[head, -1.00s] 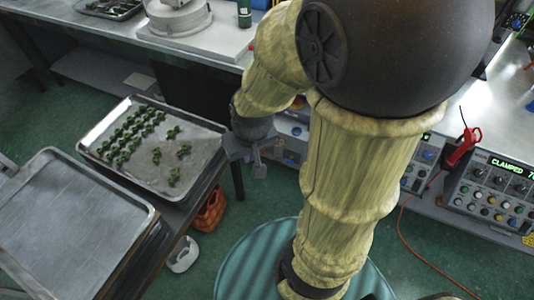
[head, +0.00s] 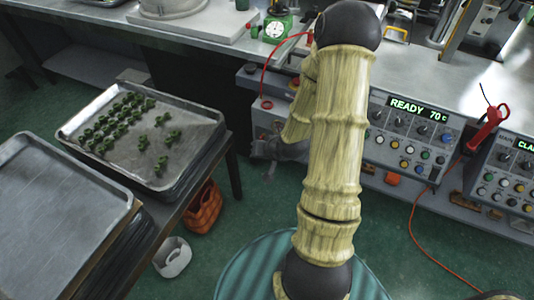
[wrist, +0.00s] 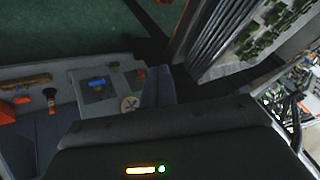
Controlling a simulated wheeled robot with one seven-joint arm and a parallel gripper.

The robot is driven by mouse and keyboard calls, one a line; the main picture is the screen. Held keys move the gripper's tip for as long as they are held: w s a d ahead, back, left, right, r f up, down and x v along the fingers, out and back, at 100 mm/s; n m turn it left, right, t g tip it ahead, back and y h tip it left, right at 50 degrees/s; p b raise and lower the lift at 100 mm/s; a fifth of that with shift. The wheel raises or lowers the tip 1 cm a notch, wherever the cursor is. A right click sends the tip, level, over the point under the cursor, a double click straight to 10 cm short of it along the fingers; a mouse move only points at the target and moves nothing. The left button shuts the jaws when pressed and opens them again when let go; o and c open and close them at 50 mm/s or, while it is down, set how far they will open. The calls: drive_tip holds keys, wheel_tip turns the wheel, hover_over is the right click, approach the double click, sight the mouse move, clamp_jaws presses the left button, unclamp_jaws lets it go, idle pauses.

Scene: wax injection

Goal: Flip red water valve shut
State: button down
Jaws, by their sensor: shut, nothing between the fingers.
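My gripper (head: 268,170) hangs low in front of the bench in the head view, partly hidden by my arm. Its fingers (wrist: 158,88) show shut and empty in the wrist view. I cannot make out the red water valve for certain. In the wrist view a small red-topped handle (wrist: 50,93) stands left of the fingers, apart from them. A grey panel (wrist: 97,88) with a blue label and a round tan disc lies just left of the fingers. In the head view a small red part (head: 267,104) sits on the bench-front box behind my gripper.
A control unit reading READY 70 (head: 410,135) is to the right of my arm. A red handle with a cable (head: 487,127) is farther right. Trays (head: 72,118) stand left, one bearing green pieces. An orange basket (head: 204,207) and a white container (head: 172,257) are on the floor.

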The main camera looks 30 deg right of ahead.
drive_tip(key=w+d+f+m+t+b, duration=0.25)
drive_tip(key=f+m+t+b, duration=0.35)
drive_tip(key=f, duration=0.6)
drive_tip(key=s+d+f+m+t+h+b, duration=0.1)
drive_tip(key=d+f+m+t+h+b, duration=0.2)
drive_tip(key=d+m+b, duration=0.4)
drive_tip(key=shift+s+d+m+t+h, duration=0.2)
drive_tip(key=shift+d+m+t+h, duration=0.4)
drive_tip(key=shift+m+t, duration=0.15)
drive_tip(key=shift+f, duration=0.15)
drive_tip(key=b, duration=0.2)
approach(263, 137)
drive_tip(key=w+d, duration=0.2)
drive_tip(key=d, duration=0.1)
drive_tip(key=w, duration=0.1)
drive_tip(key=w+a, duration=0.2)
drive_tip(key=w, duration=0.1)
drive_tip(key=shift+f, duration=0.15)
